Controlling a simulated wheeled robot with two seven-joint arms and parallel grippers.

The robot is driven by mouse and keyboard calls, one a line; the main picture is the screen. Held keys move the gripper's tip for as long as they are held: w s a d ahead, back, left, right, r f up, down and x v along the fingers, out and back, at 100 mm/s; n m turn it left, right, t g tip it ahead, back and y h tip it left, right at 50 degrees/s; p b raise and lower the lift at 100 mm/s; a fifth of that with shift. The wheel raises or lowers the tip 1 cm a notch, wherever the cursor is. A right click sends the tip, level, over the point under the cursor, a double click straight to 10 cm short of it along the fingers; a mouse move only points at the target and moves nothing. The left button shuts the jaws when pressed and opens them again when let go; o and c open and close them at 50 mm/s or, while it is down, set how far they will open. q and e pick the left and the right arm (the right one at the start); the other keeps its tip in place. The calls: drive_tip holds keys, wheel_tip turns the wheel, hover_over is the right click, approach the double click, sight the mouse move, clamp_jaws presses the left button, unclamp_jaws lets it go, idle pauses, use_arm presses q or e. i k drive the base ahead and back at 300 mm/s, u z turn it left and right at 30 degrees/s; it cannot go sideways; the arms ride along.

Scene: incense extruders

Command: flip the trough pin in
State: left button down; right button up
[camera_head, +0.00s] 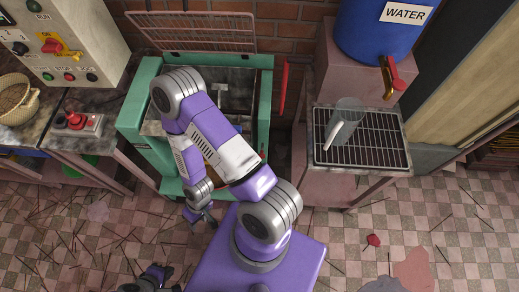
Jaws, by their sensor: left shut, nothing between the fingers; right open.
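The green-framed extruder (138,108) stands at the centre left, with a dark metal trough (238,90) inside its frame. My purple and white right arm covers much of its middle and front. I cannot make out the trough pin; it may be hidden behind the arm. My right gripper (200,217) is open and empty, pointing down just in front of the extruder's lower front. My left gripper (160,274) is shut and empty, low at the bottom edge of the picture, apart from the extruder.
A red bar (283,88) stands upright right of the extruder. A wire rack (200,30) rises behind it. A clear jug (343,122) sits on a grate (385,150) under a blue water barrel (375,35). A control cabinet (75,20) and red-button box (78,122) stand left. Sticks litter the floor.

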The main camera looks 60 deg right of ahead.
sight(261, 155)
drive_tip(key=k, duration=1.25)
drive_tip(key=z, duration=2.05)
drive_tip(key=i, duration=0.5)
drive_tip(key=z, duration=0.05)
